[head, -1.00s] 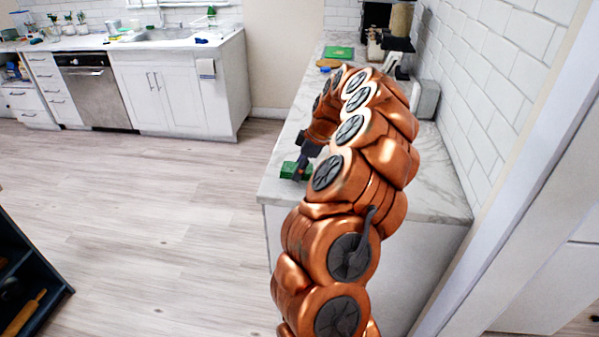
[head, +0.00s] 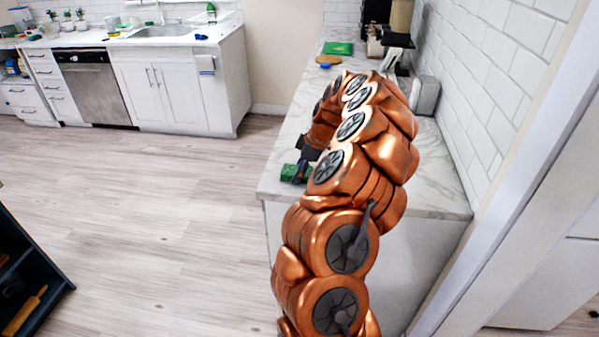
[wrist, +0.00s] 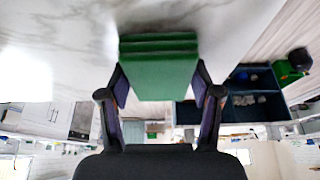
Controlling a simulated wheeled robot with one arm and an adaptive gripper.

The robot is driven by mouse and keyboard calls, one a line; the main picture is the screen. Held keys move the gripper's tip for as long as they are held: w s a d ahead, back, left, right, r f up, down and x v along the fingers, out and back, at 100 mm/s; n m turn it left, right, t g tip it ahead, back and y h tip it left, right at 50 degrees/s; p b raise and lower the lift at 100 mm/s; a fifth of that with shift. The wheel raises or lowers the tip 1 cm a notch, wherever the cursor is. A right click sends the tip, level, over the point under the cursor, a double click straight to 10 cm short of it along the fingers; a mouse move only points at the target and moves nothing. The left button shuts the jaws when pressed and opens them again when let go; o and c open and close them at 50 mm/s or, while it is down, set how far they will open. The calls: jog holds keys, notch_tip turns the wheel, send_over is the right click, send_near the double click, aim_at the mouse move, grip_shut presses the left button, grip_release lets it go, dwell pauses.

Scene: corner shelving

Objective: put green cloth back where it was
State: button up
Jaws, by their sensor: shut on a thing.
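The green cloth (head: 289,172) is a folded, layered block at the near left edge of the marble counter in the head view. In the wrist view the green cloth (wrist: 158,72) fills the space between the fingers, with its folded layers towards the marble. My gripper (head: 303,170) is shut on it; in the wrist view my gripper (wrist: 159,84) has one finger on each side. The cloth is at or close above the counter top; I cannot tell if it touches. My copper-coloured arm hides part of the counter.
The marble counter (head: 420,185) runs back along a tiled wall. A green board (head: 338,48), a round wooden item (head: 329,60) and dark appliances stand at its far end. A dark shelf (head: 35,255) is at lower left. The wooden floor (head: 150,210) between is clear.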

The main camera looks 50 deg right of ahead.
jog(key=o, duration=1)
jog(key=shift+f, duration=0.4)
jog(key=shift+r, duration=0.15)
jog(key=shift+r+p, duration=0.65)
jog(key=shift+p, duration=0.05)
jog(key=b+v, duration=0.3)
jog(key=v, duration=0.8)
jog(key=shift+r, duration=0.25)
jog(key=w+a+r, duration=0.2)
jog(key=a, duration=0.5)
jog(key=w+a+r, duration=0.1)
jog(key=a+r, duration=0.1)
jog(key=a, duration=0.4)
jog(key=s+a+r+g, duration=0.1)
jog(key=s+a, duration=0.1)
jog(key=a, duration=0.6)
jog(key=s+a+r+g, duration=0.1)
jog(key=s+a, duration=0.1)
jog(key=a, duration=0.7)
jog(key=s+a+f+m+g+h, duration=0.15)
jog(key=s+a+f, duration=0.25)
jog(key=s+a, duration=0.65)
jog(key=s+f+m+g, duration=0.1)
jog(key=s+f+m, duration=0.1)
jog(key=s, duration=0.5)
jog(key=s+f+m+g+h, duration=0.1)
jog(key=s+f+m, duration=0.2)
jog(key=s, duration=0.4)
jog(key=shift+s+f, duration=0.3)
jog(key=shift+f, duration=0.2)
